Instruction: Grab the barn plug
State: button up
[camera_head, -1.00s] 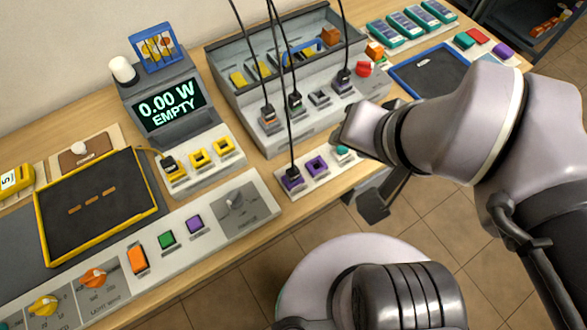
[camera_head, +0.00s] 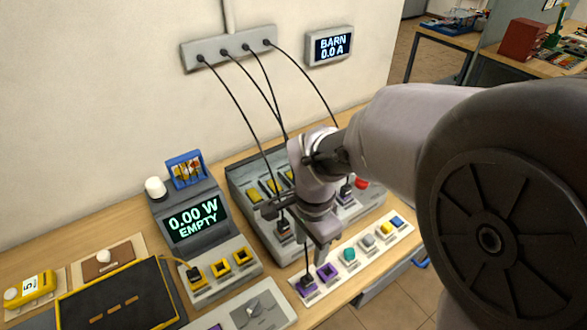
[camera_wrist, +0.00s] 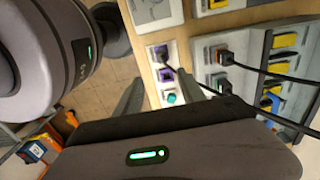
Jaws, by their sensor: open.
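Several black plugs with black cords stand in the sockets; no readable label shows which one is the barn plug. One black plug (camera_head: 307,282) sits in a purple socket on the front strip, and it shows in the wrist view (camera_wrist: 161,52). Another plug (camera_head: 283,226) sits on the grey panel behind, and a further one (camera_head: 346,191) is to its right. My gripper (camera_wrist: 160,82) is open and empty above the front strip. In the wrist view the empty purple socket (camera_wrist: 166,75) and teal button (camera_wrist: 171,98) show between its fingers. The purple-socket plug is near the fingers, apart from them.
Cords hang from a grey wall strip (camera_head: 228,48) down past my gripper. A wall display (camera_head: 330,45) reads BARN 0.0 A. A grey meter (camera_head: 195,217) reading 0.00 W EMPTY stands left, beside yellow sockets (camera_head: 220,263). A yellow-edged dark tray (camera_head: 118,295) is front left.

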jog(key=b, duration=0.4)
send_over(307, 278)
jog(key=f, duration=1.1)
jog(key=shift+s+d+f, duration=0.15)
jog(key=shift+s, duration=0.05)
jog(key=f+b, duration=0.1)
jog(key=f, duration=0.1)
jog(key=f+b, duration=0.1)
jog(key=f, duration=0.2)
jog(key=shift+w+f+b, duration=0.2)
jog(key=shift+f+b, duration=0.1)
jog(key=shift+f, duration=0.05)
jog(key=shift+r, duration=0.15)
jog(key=shift+c, duration=0.2)
grip_shut()
